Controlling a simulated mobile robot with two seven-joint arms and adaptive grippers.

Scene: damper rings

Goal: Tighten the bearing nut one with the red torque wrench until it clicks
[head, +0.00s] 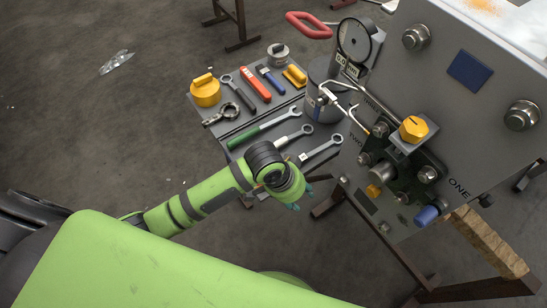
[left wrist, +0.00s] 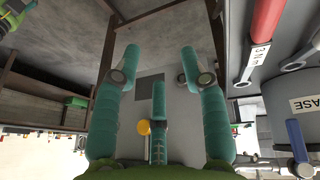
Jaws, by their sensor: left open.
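My left gripper (head: 292,203) is at the end of the green arm, in front of the tool tray and left of the grey panel. In the left wrist view its teal fingers (left wrist: 152,85) are spread and nothing is between them. A red handle (left wrist: 266,18) marked "3 N m" shows at the upper right there, apart from the fingers. In the head view a red tool (head: 255,84) lies on the tray; I cannot tell whether it is the same one. The label ONE (head: 460,188) is on the panel, with a metal nut (head: 427,174) to its left.
The tray (head: 228,128) holds several wrenches, a green-handled tool (head: 265,128) and a yellow pot (head: 206,92). A grease canister (head: 322,100) stands at its right. The floor at left is mostly clear.

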